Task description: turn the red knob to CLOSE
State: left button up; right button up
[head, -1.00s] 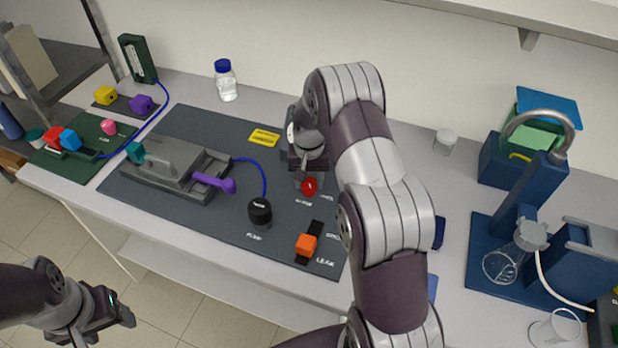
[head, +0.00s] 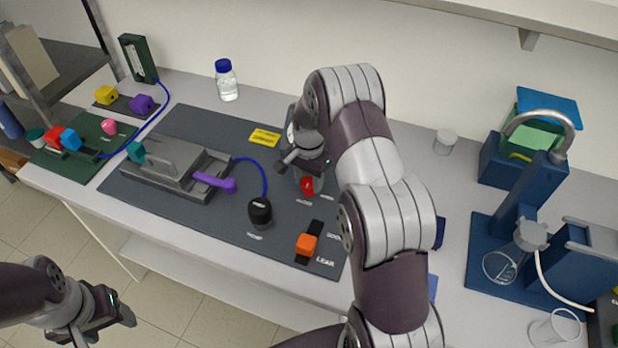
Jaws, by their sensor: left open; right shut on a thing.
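The red knob (head: 307,187) sits on the dark mat right of the black pump bulb, partly hidden by my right gripper and arm. My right gripper (head: 306,178) points down over the knob and is shut on it; its fingertips are hard to make out. The labels beside the knob are too small to read, and some are covered by my arm. My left gripper (head: 124,317) is open and empty, low at the left, over the floor in front of the table.
A black pump bulb (head: 260,212) with a blue tube and an orange block (head: 306,245) by the LEAK label stand near the knob. A grey rig with a purple lever (head: 214,183) lies to the left. Blue apparatus with glassware (head: 502,266) stands at right.

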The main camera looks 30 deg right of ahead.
jog(key=shift+w+r, duration=0.2)
jog(key=o, duration=1.1)
jog(key=shift+c, duration=0.2)
jog(key=shift+s, duration=0.15)
notch_tip(320, 180, up, 8)
jog(key=shift+a+f+b, duration=0.1)
jog(key=shift+b, duration=0.85)
notch_tip(320, 180, up, 4)
jog(key=r+p, duration=0.1)
jog(key=p, duration=0.1)
send_over(308, 182)
jog(key=shift+p, duration=0.35)
